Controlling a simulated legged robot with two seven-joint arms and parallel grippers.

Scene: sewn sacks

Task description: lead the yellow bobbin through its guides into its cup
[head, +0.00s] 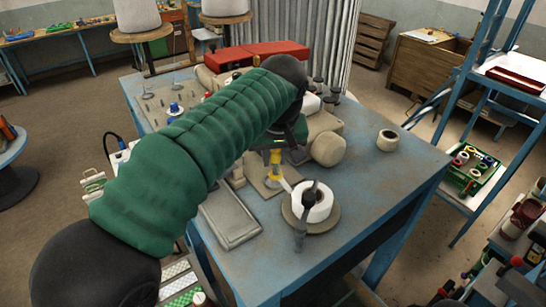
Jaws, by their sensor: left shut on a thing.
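My left arm, in a green padded sleeve, reaches across the blue table from the left. My left gripper (278,146) points down at its end, partly hidden by the dark wrist. It is shut on the yellow bobbin (275,158), which shows just below the fingers. The bobbin is above a small tan plate (262,186) beside the sewing machine. More yellow shows lower down, close to the plate; I cannot tell whether it is the bobbin's lower end or its cup. The guides are too small or hidden to make out. My right gripper is not in view.
A grey tray (231,217) lies to the left. The beige machine (328,148) stands behind. The table's right side (400,175) is mostly clear.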

